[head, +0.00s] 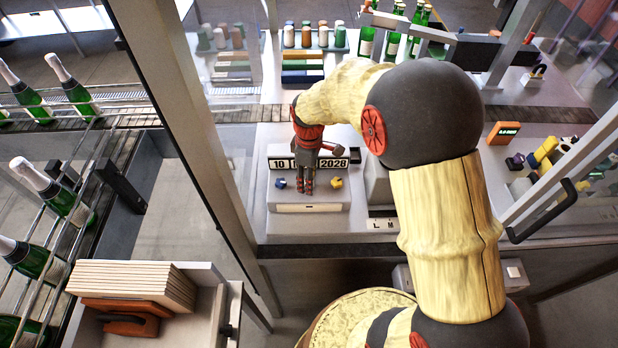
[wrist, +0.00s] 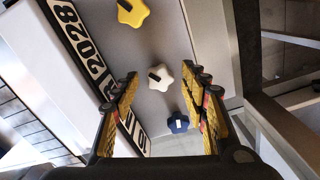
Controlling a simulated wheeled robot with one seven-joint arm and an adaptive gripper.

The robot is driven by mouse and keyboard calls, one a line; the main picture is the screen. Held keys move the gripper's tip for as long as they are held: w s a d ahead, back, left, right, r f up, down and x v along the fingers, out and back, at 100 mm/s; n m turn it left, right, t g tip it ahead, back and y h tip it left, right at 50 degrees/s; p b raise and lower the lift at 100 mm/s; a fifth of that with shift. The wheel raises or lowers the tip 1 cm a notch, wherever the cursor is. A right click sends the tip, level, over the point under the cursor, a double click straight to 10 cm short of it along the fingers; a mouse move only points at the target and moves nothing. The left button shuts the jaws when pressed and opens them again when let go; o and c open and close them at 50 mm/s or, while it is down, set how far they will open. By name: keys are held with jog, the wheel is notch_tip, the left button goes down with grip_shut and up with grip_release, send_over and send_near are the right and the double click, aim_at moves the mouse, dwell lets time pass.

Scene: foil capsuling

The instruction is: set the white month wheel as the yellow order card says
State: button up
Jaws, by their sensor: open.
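The date unit (head: 307,208) stands behind the frame, with a display strip (head: 335,162) reading 10 at left and 2028 at right. My gripper hides most of the middle month window in the head view; only a final R is legible in the wrist view. The white wheel (wrist: 160,77), star-shaped with a dark mark, sits between the yellow wheel (wrist: 132,12) and blue wheel (wrist: 178,122). My gripper (head: 307,190) is open, its fingers (wrist: 163,84) on either side of the white wheel, with no contact visible. I cannot make out the yellow order card.
Frame posts (head: 190,120) stand left of the unit, and a dark handle (head: 542,212) is at right. Green bottles (head: 50,187) line the left racks. Coloured parts (head: 545,150) and a small orange display (head: 503,132) are at right.

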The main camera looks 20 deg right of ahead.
jog(key=c, duration=0.3)
jog(key=c, duration=0.8)
grip_shut()
jog(key=shift+m, duration=0.3)
jog(key=m, duration=0.3)
jog(key=shift+m, duration=0.4)
jog(key=m, duration=0.3)
jog(key=shift+m+p, duration=0.3)
jog(key=shift+p, duration=0.1)
jog(key=m, duration=0.4)
jog(key=shift+m, duration=1.9)
